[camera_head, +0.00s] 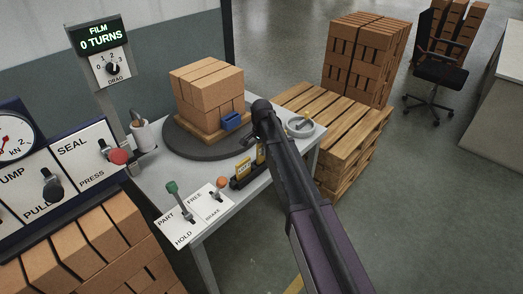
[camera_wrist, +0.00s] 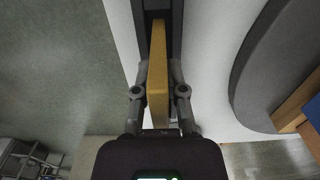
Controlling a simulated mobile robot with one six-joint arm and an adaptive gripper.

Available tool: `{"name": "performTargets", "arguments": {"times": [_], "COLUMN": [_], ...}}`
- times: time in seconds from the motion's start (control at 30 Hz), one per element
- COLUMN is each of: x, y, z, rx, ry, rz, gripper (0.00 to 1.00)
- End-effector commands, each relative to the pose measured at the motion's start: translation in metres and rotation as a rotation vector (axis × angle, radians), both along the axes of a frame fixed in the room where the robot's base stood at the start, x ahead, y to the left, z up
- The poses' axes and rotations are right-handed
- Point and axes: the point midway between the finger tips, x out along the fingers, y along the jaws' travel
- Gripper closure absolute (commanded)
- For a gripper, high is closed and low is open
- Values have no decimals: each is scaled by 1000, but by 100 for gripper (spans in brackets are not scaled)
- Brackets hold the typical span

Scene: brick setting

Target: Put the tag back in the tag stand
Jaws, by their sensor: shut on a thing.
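My gripper (camera_wrist: 160,92) is shut on a yellow tag (camera_wrist: 157,75), with one finger on each side of it. In the wrist view the tag's far end overlaps a dark grooved part, apparently the tag stand (camera_wrist: 176,12); I cannot tell whether it is seated or just above. In the head view the small black tag stand (camera_head: 250,178) is on the table's front right part. A yellow tag (camera_head: 243,167) shows at its left and another yellow piece (camera_head: 260,154) beside my arm, perhaps the held one. My arm hides most of the gripper there.
A dark round turntable (camera_head: 180,143) with stacked bricks (camera_head: 207,90) and a blue piece (camera_head: 232,121) stands behind the stand. Left of the stand are levers on a white panel (camera_head: 175,228). A round grey dish (camera_head: 305,128) is right of my arm. A pallet (camera_head: 350,125) adjoins the table.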

Motion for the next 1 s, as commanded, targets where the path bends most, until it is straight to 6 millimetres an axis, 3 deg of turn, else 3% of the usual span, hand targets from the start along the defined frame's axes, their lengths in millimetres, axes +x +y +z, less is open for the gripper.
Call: {"name": "performTargets", "arguments": {"times": [0.2,1.0], "x": [0,0], "y": [0,-1], "z": [-10,-14], "rx": [0,0], "ry": [0,0], "rz": [0,-1], "gripper": [100,100]}}
